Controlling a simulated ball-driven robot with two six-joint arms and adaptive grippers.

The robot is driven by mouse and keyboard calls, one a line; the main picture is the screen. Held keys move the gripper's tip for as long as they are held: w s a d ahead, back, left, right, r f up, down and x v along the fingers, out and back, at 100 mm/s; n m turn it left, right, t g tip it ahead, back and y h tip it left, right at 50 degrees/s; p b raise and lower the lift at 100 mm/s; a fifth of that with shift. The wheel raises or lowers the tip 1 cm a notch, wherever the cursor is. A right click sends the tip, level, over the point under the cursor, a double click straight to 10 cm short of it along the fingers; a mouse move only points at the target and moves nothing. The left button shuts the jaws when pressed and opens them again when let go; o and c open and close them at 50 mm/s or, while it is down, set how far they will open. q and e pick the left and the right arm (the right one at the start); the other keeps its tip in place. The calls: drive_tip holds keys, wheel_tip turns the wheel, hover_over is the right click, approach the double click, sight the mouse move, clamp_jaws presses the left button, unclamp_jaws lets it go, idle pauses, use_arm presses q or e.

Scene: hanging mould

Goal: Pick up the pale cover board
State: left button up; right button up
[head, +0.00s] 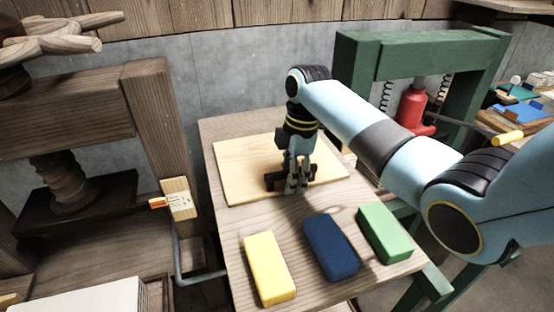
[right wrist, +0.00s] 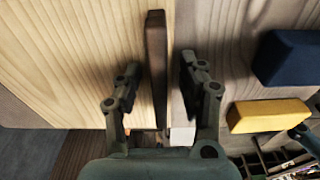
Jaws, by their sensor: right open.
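The pale cover board (head: 240,168) lies flat on the wooden table; it also fills the left and middle of the right wrist view (right wrist: 70,60). A dark brown bar (right wrist: 156,45) runs along the board between my right fingers. My right gripper (head: 297,187) points down at the board's near part; in the wrist view its open fingers (right wrist: 160,72) stand on both sides of the bar, with gaps. I cannot tell whether the fingertips touch the board.
Yellow (head: 269,268), blue (head: 331,247) and green (head: 385,232) blocks lie along the table's near side. A green press frame (head: 355,70) with a red jack (head: 411,108) stands behind right. A wooden screw press (head: 70,110) stands left.

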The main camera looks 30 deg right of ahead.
drive_tip(key=shift+f, duration=0.1)
idle(0.3)
clamp_jaws()
idle(0.4)
